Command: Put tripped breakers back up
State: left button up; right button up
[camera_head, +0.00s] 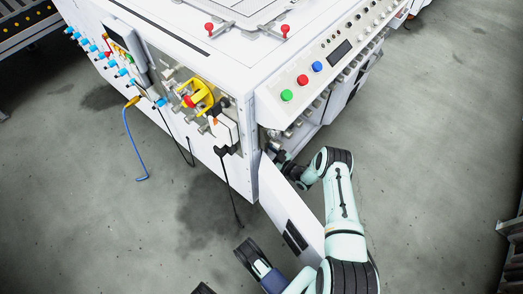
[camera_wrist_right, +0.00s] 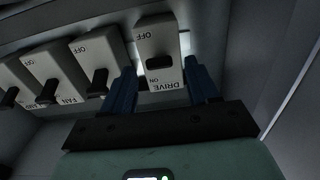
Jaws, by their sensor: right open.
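In the right wrist view the breakers stand in a row inside a dark enclosure, with their lettering upside down. The DRIVE breaker (camera_wrist_right: 156,40) has a short black lever (camera_wrist_right: 160,62) about midway between its OFF and ON marks. To its left are another breaker (camera_wrist_right: 94,52), whose name is hidden, the FAN breaker (camera_wrist_right: 52,68) and a partly seen one (camera_wrist_right: 15,75). Their black levers stick out toward the ON end. My right gripper (camera_wrist_right: 162,82) is open, its blue fingers on either side of the DRIVE breaker's lower part; contact is unclear.
My right arm reaches into the white machine's (camera_head: 200,65) lower side, beside an open white door (camera_head: 290,215). A sloped panel with colored buttons (camera_head: 302,79) overhangs it. A cabinet wall (camera_wrist_right: 285,75) is close on the right.

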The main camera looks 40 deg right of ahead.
pick_arm(q)
jog(key=shift+s+a+f, duration=0.1)
jog(key=shift+s+f, duration=0.15)
jog(key=shift+s, duration=0.4)
pick_arm(e)
jog(key=shift+w, duration=1)
jog(key=c, duration=1.1)
jog(key=shift+o, duration=0.3)
notch_tip(320, 180, up, 3)
jog(key=g+p, duration=0.4)
jog(key=p, duration=0.1)
jog(key=shift+a+f+g, duration=0.1)
jog(key=shift+f+g, duration=0.05)
jog(key=shift+g, duration=0.25)
pick_arm(q)
jog(key=w+d+r+t, duration=0.1)
jog(key=w+r+t, duration=0.2)
jog(key=w+r, duration=0.5)
jog(key=shift+w+d+m+t+p, duration=0.3)
jog(key=shift+w+t, duration=0.1)
jog(key=shift+w, duration=1.45)
pick_arm(e)
jog(key=shift+w+r+g+h, duration=0.2)
jog(key=shift+r+g+h, duration=0.1)
jog(key=shift+g, duration=0.7)
pick_arm(q)
jog(key=shift+r, duration=0.1)
